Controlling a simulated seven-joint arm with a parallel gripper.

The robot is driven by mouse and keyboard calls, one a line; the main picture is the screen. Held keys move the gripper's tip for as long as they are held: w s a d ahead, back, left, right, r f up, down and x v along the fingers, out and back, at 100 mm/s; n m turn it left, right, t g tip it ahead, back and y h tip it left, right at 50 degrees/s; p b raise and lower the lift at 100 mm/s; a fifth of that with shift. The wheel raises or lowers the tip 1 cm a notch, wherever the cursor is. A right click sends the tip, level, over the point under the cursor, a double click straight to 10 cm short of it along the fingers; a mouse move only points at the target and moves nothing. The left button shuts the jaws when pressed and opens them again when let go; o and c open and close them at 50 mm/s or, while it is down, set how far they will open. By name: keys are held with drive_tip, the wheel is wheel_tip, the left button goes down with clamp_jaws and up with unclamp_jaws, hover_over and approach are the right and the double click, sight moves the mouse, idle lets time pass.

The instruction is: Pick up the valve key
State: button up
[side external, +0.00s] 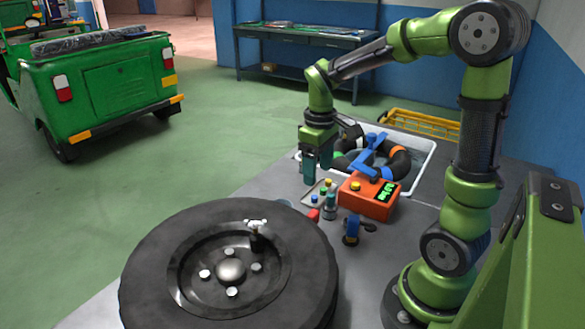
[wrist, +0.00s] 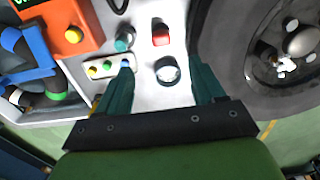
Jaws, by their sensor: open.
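My gripper (side external: 317,174) is open and empty, pointing down above the grey bench beside the wheel. In the wrist view its two teal fingers (wrist: 160,72) stand wide apart. A round silver-rimmed piece (wrist: 167,71) shows between them, with a red piece (wrist: 161,35) just beyond. I cannot tell surely which item is the valve key. A small T-shaped piece with a silver top and black stem (side external: 257,229) stands on the wheel.
The large black wheel (side external: 170,235) fills the bench front. An orange box with a green display (side external: 368,199), a small tray of coloured buttons (side external: 310,196) and a blue-and-black item (side external: 351,229) crowd the bench. A white bin (side external: 425,160) holds a black-and-orange ring and a blue tool.

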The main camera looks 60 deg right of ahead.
hover_over(313, 212)
drive_tip(key=f, duration=0.8)
drive_tip(key=shift+s+f, duration=0.2)
drive_tip(key=shift+s, duration=0.2)
drive_tip(key=shift+w+f, duration=0.2)
drive_tip(key=shift+f, duration=1.3)
drive_tip(key=shift+w+f, duration=0.15)
drive_tip(key=shift+f, duration=1.35)
drive_tip(key=shift+c, duration=0.3)
